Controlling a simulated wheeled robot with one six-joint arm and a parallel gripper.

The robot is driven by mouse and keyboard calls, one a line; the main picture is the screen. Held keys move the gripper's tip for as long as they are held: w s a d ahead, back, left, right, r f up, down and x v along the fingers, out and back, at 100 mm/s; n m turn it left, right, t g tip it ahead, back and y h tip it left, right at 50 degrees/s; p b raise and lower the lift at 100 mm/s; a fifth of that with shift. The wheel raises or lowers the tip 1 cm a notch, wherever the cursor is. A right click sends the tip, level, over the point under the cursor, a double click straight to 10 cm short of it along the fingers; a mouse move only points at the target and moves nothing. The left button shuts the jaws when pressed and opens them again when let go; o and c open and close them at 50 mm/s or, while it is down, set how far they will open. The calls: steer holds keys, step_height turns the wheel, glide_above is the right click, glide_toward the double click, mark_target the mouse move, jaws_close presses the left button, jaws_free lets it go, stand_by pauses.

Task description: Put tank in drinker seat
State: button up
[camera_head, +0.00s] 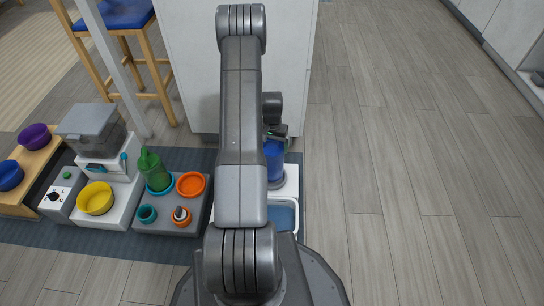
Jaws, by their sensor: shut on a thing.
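The tank (274,160) is a blue, upright, see-through cylinder just right of my arm in the head view. My gripper (276,134) is at its top and shut on it, though my arm hides part of the grip. The drinker (291,181) is a white unit under and in front of the tank, with a blue water tray (284,217) at its near end. A grey ring shows at the tank's foot, probably the seat. I cannot tell whether the tank touches it or hangs just above.
Left of my arm, a grey stand (168,222) holds a green bottle (154,170) and an orange bowl (191,185). A white feeder (101,165) with a yellow bowl (95,199) stands further left. A white cabinet (190,70) is behind. The floor at right is clear.

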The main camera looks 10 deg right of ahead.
steer(key=shift+f+b, duration=0.6)
steer(key=shift+f, duration=1.4)
steer(key=shift+f, duration=0.2)
steer(key=o, duration=1.2)
steer(key=shift+c, duration=0.2)
steer(key=shift+r, duration=0.1)
step_height(320, 180, up, 12)
steer(key=p, duration=0.4)
steer(key=shift+r, duration=0.15)
